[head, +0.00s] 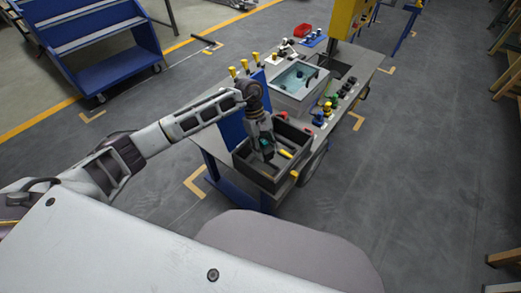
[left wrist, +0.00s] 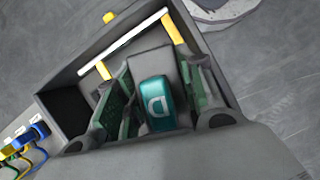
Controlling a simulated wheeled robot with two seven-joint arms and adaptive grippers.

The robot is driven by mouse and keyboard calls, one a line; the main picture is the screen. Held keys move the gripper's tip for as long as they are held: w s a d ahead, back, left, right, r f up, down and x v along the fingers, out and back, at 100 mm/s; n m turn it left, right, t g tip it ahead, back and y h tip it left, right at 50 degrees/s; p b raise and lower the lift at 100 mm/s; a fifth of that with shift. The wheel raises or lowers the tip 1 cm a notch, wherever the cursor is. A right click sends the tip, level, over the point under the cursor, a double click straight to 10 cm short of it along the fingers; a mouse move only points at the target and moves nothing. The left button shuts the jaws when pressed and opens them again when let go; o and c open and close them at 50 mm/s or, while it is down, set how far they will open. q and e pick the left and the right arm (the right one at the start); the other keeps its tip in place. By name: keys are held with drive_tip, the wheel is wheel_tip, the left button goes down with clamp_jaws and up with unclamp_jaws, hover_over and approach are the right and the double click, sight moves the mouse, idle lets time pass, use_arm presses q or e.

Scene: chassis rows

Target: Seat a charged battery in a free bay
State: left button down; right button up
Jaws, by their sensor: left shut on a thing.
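My left gripper (head: 265,152) reaches down into a dark open box (head: 246,172) on the near end of the workbench. It is shut on a grey block with a teal face marked "D", which looks like the battery (left wrist: 157,95). In the left wrist view my left gripper (left wrist: 150,125) has its fingers on both sides of the block, with green inner faces. The box (left wrist: 65,75) surrounds the block; I cannot tell whether the block touches its floor. My right gripper is not in view. I cannot make out which bays are free.
A grey tray with a pale teal inside (head: 295,78) stands beyond the box. Yellow-topped pieces (head: 245,66) rise by a blue panel. Dark fittings (head: 350,88) line the bench's right side. Coloured cables (left wrist: 35,140) show in the left wrist view. A blue cart (head: 110,62) stands at upper left.

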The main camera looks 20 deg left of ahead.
use_arm(q)
drive_tip(key=n, duration=0.1)
drive_tip(key=w+d+f+n+t+b, duration=0.1)
drive_tip(key=n, duration=0.1)
drive_tip(key=shift+h, duration=0.3)
drive_tip(key=shift+s+a+f, duration=0.1)
drive_tip(key=shift+s+f, duration=0.05)
drive_tip(key=shift+s, duration=0.15)
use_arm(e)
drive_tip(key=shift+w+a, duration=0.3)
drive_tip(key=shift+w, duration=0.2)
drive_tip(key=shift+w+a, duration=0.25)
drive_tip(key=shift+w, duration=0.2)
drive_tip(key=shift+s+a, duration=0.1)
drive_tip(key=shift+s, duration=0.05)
use_arm(q)
drive_tip(key=shift+f, duration=0.15)
